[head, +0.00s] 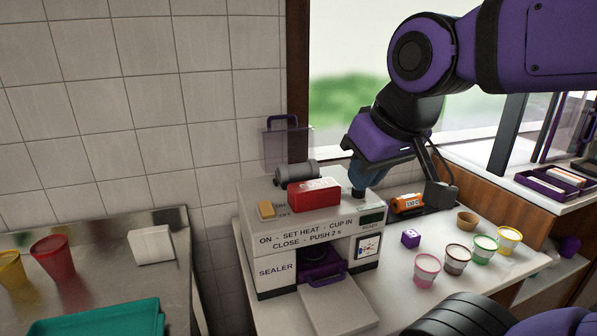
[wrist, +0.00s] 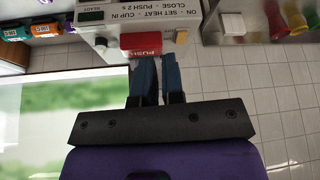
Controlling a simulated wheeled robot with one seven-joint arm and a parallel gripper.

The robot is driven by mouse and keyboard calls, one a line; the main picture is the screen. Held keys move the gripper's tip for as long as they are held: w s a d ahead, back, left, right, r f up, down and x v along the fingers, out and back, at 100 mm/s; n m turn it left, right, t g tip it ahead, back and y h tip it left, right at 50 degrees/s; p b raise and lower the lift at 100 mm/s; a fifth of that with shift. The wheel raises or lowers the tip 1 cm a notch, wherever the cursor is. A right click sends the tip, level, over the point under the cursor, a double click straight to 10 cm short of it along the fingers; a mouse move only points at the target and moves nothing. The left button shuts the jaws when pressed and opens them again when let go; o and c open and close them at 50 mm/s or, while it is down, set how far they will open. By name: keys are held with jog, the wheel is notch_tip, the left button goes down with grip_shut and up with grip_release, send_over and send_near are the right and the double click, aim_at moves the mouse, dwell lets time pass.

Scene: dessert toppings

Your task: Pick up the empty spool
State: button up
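A grey cylinder (head: 296,174), which looks like the empty spool, lies on its side on top of the white sealer (head: 262,286), behind the red push block (head: 314,193). I cannot make the cylinder out in the wrist view. My gripper (head: 358,191) points down over the right part of the sealer's top, to the right of the red block and apart from the cylinder. In the wrist view its blue fingers (wrist: 159,58) are close together with only a thin gap. Nothing shows between them. The red block (wrist: 143,45) lies beyond their tips.
An orange roll (head: 407,203) lies right of the sealer. Several cups, including a pink one (head: 427,269), and a purple cube (head: 410,238) stand on the counter. A metal table (head: 98,265) is at left.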

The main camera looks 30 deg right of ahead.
jog(key=o, duration=0.3)
jog(key=shift+w+r, duration=0.15)
jog(key=shift+w, duration=0.05)
jog(key=o, duration=1)
jog(key=w, duration=0.1)
jog(key=w+r+n, duration=0.1)
jog(key=w, duration=0.1)
jog(key=w+r+n, duration=0.1)
jog(key=w, duration=0.1)
jog(key=shift+w+d+g, duration=0.1)
jog(key=shift+d+g, duration=0.3)
jog(key=shift+c, duration=0.2)
jog(key=n+g, duration=0.4)
jog(key=n, duration=1)
send_over(300, 164)
jog(key=f, duration=0.9)
jog(key=shift+s+d+f, duration=0.15)
jog(key=shift+s+d, duration=0.15)
notch_tip(300, 164, down, 5)
jog(key=shift+r, duration=0.15)
jog(key=shift+w+a+f, duration=0.1)
jog(key=shift+w+f, duration=0.1)
jog(key=shift+f, duration=1.1)
jog(key=shift+w+a+f, duration=0.1)
jog(key=shift+w+f, duration=0.1)
jog(key=shift+f, duration=1.05)
